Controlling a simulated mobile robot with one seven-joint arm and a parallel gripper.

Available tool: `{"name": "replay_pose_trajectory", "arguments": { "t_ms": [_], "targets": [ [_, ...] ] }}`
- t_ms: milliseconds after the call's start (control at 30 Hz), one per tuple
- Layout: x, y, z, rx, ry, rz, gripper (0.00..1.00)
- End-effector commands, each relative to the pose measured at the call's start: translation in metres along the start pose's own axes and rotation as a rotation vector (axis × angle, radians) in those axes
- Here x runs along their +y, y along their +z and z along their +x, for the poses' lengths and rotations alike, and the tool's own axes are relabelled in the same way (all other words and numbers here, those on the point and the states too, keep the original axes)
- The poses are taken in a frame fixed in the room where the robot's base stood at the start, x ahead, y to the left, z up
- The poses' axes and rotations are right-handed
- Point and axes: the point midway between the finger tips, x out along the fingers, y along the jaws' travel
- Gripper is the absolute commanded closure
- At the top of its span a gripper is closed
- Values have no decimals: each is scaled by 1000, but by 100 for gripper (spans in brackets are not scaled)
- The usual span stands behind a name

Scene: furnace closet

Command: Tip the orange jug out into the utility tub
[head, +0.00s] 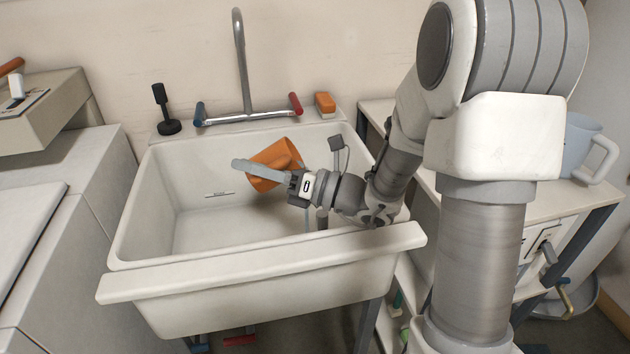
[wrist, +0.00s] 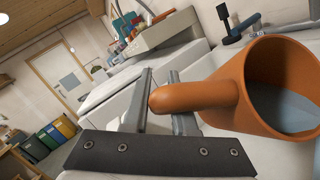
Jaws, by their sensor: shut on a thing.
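The orange jug (head: 282,153) is held tilted over the basin of the white utility tub (head: 260,268). My gripper (head: 238,164) is shut on the jug's handle; its grey fingers cross in front of the jug in the head view. In the wrist view the handle (wrist: 195,97) lies at the fingers, and the jug's round mouth (wrist: 250,75) is at the right. A grey-blue surface shows inside the mouth. The fingers and wrist hide part of the jug in the head view.
A faucet (head: 243,70) rises behind the basin. A black plunger-like tool (head: 165,115) and an orange sponge (head: 325,104) are on the tub's back ledge. A pale blue jug (head: 578,145) stands on the right counter. A white machine (head: 40,220) is at the left.

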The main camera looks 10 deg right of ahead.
Motion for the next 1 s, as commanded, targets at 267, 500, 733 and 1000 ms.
{"name": "replay_pose_trajectory", "arguments": {
  "t_ms": [267,500,733,1000],
  "targets": [
    [1,3,-1,-21,14,10,100],
    [2,5,-2,-39,26,19,100],
    [3,8,-3,-55,36,30,100],
    [4,10,-4,-76,49,41,100]
  ]
}}
